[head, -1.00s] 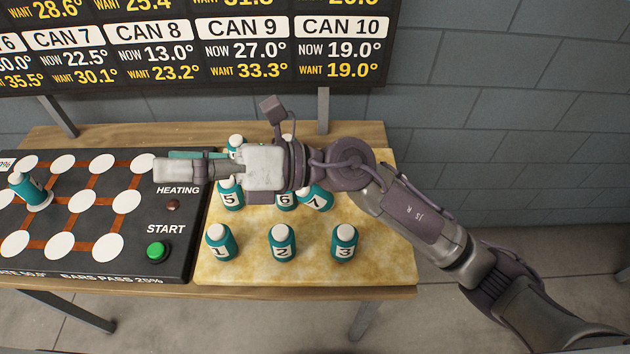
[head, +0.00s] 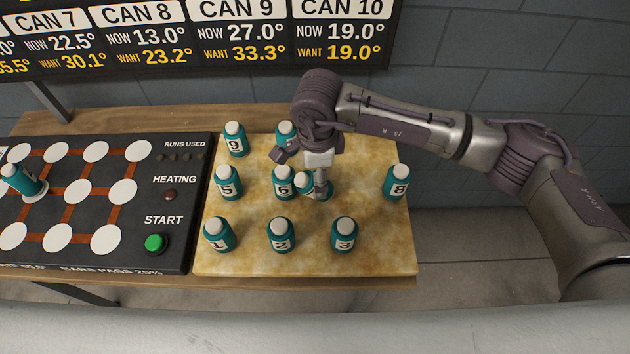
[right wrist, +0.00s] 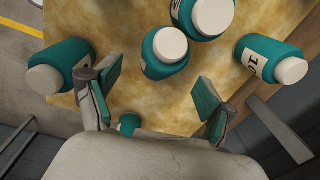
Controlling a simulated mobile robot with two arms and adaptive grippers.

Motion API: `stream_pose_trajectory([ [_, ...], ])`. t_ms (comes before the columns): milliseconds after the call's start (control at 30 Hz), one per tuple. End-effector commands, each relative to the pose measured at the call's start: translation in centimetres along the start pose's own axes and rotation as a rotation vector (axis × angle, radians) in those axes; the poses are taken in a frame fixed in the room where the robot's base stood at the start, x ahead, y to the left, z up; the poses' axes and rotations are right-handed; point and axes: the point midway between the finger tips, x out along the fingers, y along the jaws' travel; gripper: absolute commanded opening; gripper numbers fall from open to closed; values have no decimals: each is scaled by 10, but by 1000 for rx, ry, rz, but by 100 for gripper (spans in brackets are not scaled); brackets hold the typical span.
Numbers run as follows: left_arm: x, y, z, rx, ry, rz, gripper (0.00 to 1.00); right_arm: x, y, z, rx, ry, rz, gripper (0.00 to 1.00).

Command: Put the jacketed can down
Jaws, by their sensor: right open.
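Teal-jacketed cans with pale caps stand on the tan mat (head: 375,255). One can (head: 303,181) lies under my right gripper (head: 318,185); it appears to lean left, close to can 6 (head: 283,184), and its number is hidden now. My right gripper points down with jaws apart; in the right wrist view its teal-padded fingers (right wrist: 160,105) are spread, with part of a teal can (right wrist: 128,124) low between them, mostly hidden by the palm. I cannot tell whether they touch it. My left gripper is out of view.
Can 5 (head: 228,184), can 8 (head: 396,184), can 9 (head: 236,140), can 3 (head: 343,236), can 2 (head: 282,236) and can 1 (head: 219,236) surround the gripper. Can 10 (right wrist: 272,58) stands close by. The mat's right front corner is bare. A sign (head: 200,35) hangs behind.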

Motion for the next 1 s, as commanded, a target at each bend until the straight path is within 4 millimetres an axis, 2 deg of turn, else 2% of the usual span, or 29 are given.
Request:
stream_pose_trajectory([
  [233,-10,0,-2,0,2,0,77,17,0,1,0,0,2,83],
  [367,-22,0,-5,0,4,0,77,36,0,2,1,-1,6,83],
  [500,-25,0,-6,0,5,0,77,56,-1,2,1,-1,3,83],
  [800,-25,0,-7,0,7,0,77,63,-1,2,-1,-2,-1,83],
  [1000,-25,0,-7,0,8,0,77,62,-1,2,-1,-2,0,49],
])
